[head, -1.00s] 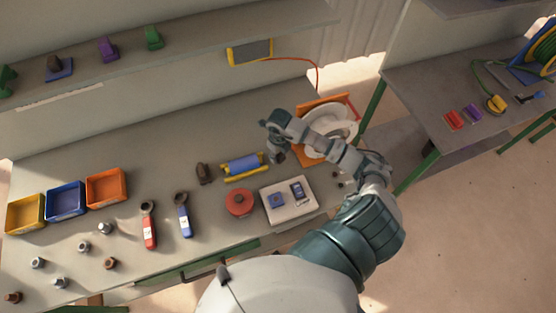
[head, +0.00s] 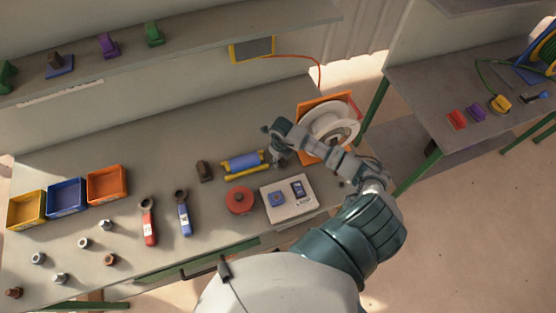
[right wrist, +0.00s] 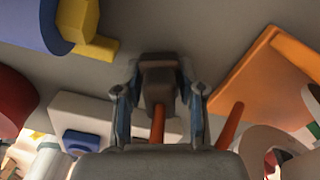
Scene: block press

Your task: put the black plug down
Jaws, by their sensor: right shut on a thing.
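The black plug (right wrist: 158,72), a dark block that looks brownish, is between the two fingers of my right gripper (right wrist: 158,100) in the right wrist view. The fingers are shut on its sides. An orange piece hangs just below it. In the head view my right gripper (head: 279,160) points down over the bench, right of the blue roller and left of the white reel; the plug is mostly hidden there. I cannot tell whether the plug touches the bench. My left gripper is not in view.
A blue roller (head: 243,162) on a yellow stand is left of the gripper. A white plate (head: 305,207) and a red disc (head: 239,201) are in front. A white reel (head: 345,112) with an orange panel stands right. The bench (head: 215,130) behind is clear.

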